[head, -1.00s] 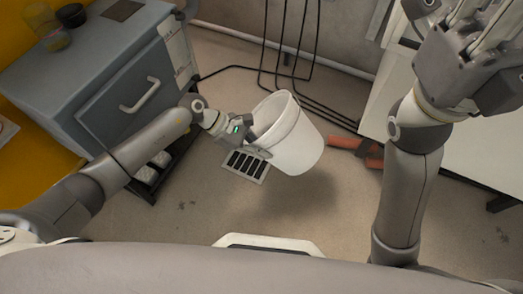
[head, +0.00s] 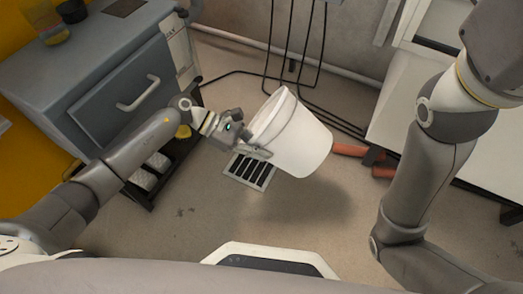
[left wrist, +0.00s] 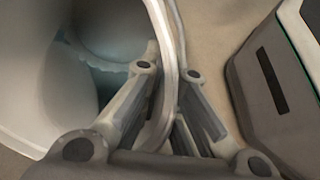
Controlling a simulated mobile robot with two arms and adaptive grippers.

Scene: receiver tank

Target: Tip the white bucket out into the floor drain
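The white bucket (head: 300,137) hangs above the floor, tilted with its mouth toward the left and its base toward the lower right. My left gripper (head: 254,149) is shut on the bucket's rim. In the left wrist view the fingers (left wrist: 160,105) stand on both sides of the bucket wall (left wrist: 166,40), and a bluish-grey patch (left wrist: 105,60) shows inside; I cannot tell whether it is liquid. The floor drain (head: 246,172), a dark slotted grate, lies below and left of the bucket, partly covered by gripper and bucket. My right gripper is out of view; only its arm shows at right.
Black cables (head: 300,60) hang behind the bucket. Red-orange pieces (head: 352,150) lie on the floor right of it, near a white cabinet (head: 440,105).

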